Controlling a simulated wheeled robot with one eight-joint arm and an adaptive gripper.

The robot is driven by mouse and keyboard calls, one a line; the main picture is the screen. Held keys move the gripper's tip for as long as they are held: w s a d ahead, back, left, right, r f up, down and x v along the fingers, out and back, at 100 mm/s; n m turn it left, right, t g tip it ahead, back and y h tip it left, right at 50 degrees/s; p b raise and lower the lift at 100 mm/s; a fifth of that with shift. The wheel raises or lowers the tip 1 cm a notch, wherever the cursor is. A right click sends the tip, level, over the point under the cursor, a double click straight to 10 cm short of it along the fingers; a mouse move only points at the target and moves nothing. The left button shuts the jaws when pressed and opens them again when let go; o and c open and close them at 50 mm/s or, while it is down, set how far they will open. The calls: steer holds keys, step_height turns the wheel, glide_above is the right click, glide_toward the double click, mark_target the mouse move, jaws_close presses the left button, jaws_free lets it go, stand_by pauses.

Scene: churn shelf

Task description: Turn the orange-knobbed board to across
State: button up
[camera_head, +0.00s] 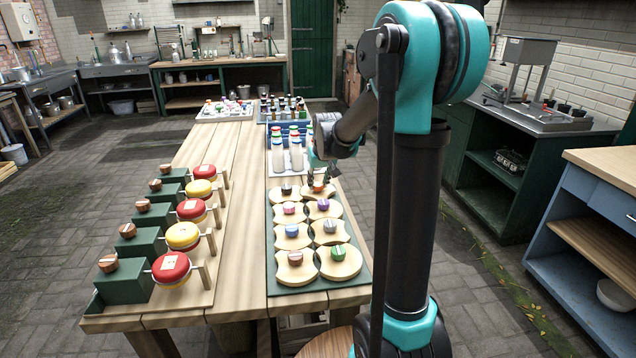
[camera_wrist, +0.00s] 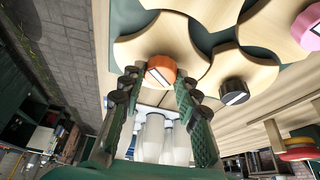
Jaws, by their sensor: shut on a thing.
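The orange knob (camera_wrist: 161,69) sits on a pale wooden board (camera_wrist: 150,42) with curved notched sides; a white stripe shows on the knob. My gripper (camera_wrist: 160,82) has a finger on each side of the knob and is shut on it. In the head view my gripper (camera_head: 318,177) is over the far right board of the green tray (camera_head: 271,270), with the orange knob (camera_head: 318,187) just under it. My arm and fingers cover part of that board, and I cannot tell its exact angle in the head view.
Close beside it are boards with a black knob (camera_head: 286,189), a purple knob (camera_head: 323,204) and a pink knob (camera_head: 289,208). White bottles (camera_head: 278,158) stand just beyond. Green blocks with red and yellow discs (camera_head: 171,267) line the left table side.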

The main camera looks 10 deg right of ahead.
steer(key=n+y, duration=0.1)
steer(key=n, duration=0.3)
steer(key=shift+d+y, duration=0.15)
steer(key=shift+y, duration=0.25)
steer(key=shift+n+g+y, duration=0.5)
steer(key=shift+n, duration=1.3)
steer(key=o, duration=1.2)
steer(key=shift+c, duration=0.2)
steer(key=v, duration=1.2)
steer(key=shift+w, duration=0.2)
